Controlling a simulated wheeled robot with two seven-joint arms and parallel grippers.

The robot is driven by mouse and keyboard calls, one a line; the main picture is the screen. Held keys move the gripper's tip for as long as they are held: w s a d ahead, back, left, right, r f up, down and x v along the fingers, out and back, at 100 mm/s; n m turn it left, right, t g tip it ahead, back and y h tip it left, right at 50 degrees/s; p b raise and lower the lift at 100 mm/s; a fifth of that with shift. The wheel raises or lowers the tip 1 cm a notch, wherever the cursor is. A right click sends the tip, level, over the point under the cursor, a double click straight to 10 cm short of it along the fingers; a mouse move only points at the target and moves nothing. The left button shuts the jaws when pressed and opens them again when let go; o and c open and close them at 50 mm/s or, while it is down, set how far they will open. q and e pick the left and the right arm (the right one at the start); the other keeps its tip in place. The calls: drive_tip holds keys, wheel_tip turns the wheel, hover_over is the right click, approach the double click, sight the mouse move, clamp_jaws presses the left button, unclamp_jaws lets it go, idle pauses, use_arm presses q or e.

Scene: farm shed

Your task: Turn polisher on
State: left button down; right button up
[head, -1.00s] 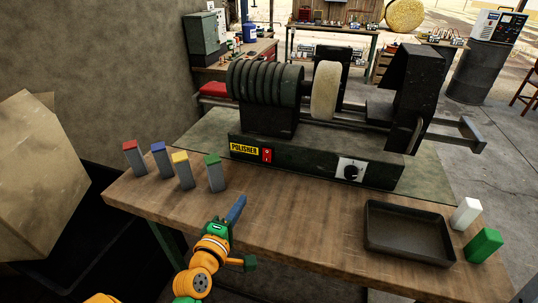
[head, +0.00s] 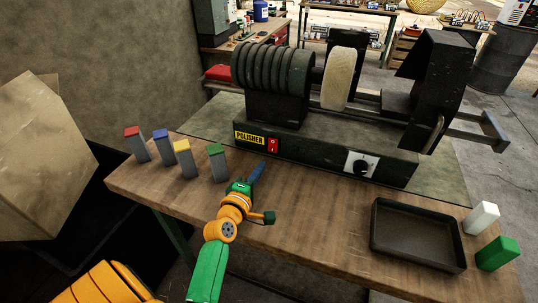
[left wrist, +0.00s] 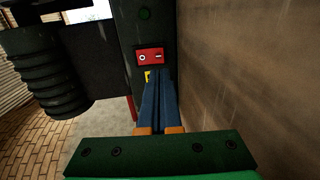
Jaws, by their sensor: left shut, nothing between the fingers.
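The polisher (head: 320,151) stands on the wooden bench, a dark machine with ribbed housing and a pale wheel (head: 339,78). Its red switch (head: 272,145) is on the front panel, right of the yellow POLISHER label (head: 249,138). My left gripper (head: 259,165) is shut and empty, its blue fingers pointing at the panel just below the switch. In the left wrist view the red switch (left wrist: 150,57) shows just beyond the fingertips (left wrist: 157,76), which hide most of the label. I cannot tell whether they touch the panel. My right gripper is not in view.
Several grey blocks with coloured tops (head: 188,160) stand left of my gripper. A dial (head: 361,165) is on the panel's right. A black tray (head: 418,236), a white block (head: 482,218) and a green block (head: 497,254) are at the right. Bench between gripper and tray is clear.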

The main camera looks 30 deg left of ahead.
sight(272, 150)
use_arm(q)
drive_tip(key=x, duration=0.7)
drive_tip(key=shift+w+b, duration=0.25)
drive_tip(key=shift+b, duration=0.1)
drive_tip(key=shift+s, duration=0.1)
